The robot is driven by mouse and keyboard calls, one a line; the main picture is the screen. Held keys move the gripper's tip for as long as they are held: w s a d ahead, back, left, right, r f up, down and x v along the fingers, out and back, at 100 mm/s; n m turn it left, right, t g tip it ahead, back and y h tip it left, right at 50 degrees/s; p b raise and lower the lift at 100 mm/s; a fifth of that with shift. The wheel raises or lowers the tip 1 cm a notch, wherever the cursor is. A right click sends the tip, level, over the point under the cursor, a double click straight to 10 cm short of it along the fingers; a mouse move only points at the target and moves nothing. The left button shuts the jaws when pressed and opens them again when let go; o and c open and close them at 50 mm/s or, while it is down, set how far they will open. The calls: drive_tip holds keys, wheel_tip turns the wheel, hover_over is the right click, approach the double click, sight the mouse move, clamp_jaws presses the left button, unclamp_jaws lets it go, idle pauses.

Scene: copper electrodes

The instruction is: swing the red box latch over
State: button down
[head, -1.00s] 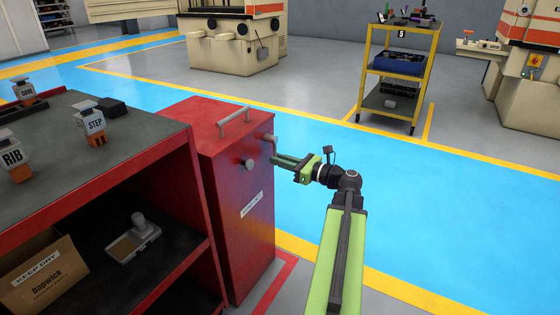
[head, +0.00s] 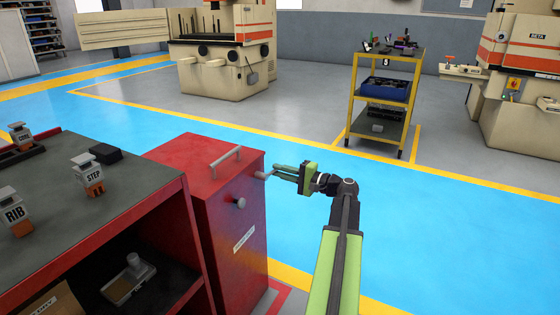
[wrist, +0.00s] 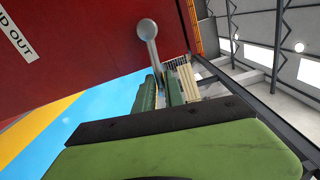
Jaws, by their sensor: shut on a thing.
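The red box (head: 236,240) stands beside the workbench, with a pale label on its face. A grey latch lever (head: 262,175) sticks out at its upper right edge; in the wrist view the lever (wrist: 153,52) is a rod with a round end against the red face. My gripper (head: 277,173) comes from the right and is shut on the lever. In the wrist view my gripper's green fingers (wrist: 161,88) stand on both sides of the rod. A round grey knob (head: 239,203) sits lower on the face. The lever's far end is partly hidden by the fingers.
The workbench (head: 75,185) on the left holds blocks marked RIB (head: 13,212) and STEP (head: 92,177). A grey bar handle (head: 225,162) is on top of the red box. Blue floor (head: 430,225) is clear to the right. A yellow cart (head: 383,105) stands farther back.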

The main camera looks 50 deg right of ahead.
drive_tip(key=c, duration=1.8)
unclamp_jaws()
drive_tip(key=shift+r+n, duration=0.4)
drive_tip(key=shift+n, duration=0.2)
drive_tip(key=o, duration=0.4)
drive_tip(key=shift+f, duration=0.1)
drive_tip(key=shift+c, duration=0.2)
drive_tip(key=v, duration=0.6)
drive_tip(key=v, duration=1.7)
drive_tip(key=shift+s, duration=0.25)
drive_tip(key=shift+f, duration=0.1)
